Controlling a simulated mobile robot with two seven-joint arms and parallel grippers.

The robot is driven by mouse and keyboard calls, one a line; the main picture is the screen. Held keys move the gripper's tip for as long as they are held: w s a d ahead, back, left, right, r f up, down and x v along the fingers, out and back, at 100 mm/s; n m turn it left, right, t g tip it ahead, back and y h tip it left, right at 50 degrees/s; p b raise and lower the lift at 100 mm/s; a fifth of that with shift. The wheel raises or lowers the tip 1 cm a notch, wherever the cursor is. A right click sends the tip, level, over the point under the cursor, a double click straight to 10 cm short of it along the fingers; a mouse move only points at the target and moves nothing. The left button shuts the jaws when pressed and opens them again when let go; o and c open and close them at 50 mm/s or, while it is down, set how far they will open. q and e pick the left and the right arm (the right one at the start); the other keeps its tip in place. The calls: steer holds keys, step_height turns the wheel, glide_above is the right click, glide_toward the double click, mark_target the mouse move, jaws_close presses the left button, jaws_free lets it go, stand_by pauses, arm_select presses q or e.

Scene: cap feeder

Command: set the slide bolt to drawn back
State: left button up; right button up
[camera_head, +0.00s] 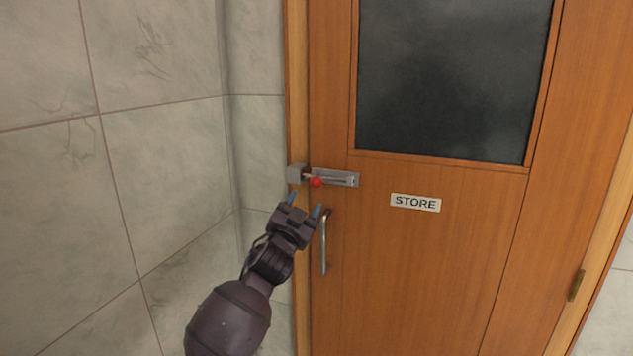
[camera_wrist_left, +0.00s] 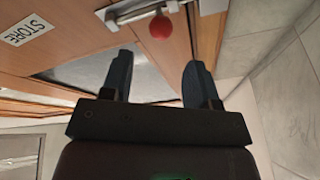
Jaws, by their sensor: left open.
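The slide bolt (camera_head: 340,178) is a grey metal plate and rod on the left edge of the wooden door, with a red knob (camera_head: 317,182) at its left end, close to the grey keeper block (camera_head: 297,174) on the frame. My left gripper (camera_head: 306,204) is open and empty, just below the knob, with blue fingertips pointing up toward it. In the left wrist view the red knob (camera_wrist_left: 161,27) shows ahead of the fingers (camera_wrist_left: 157,78), between them and apart from both. My right gripper is in neither view.
A vertical door handle (camera_head: 324,242) stands out just right of and below my left gripper. The door (camera_head: 430,270) has a dark window (camera_head: 450,75) and a STORE sign (camera_head: 415,203). A tiled wall (camera_head: 160,150) lies to the left.

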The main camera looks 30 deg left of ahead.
mark_target(315, 186)
arm_select(q)
steer(key=x, duration=0.8)
steer(key=shift+w+a+p, duration=0.1)
steer(key=shift+w+p, duration=0.3)
jaws_close()
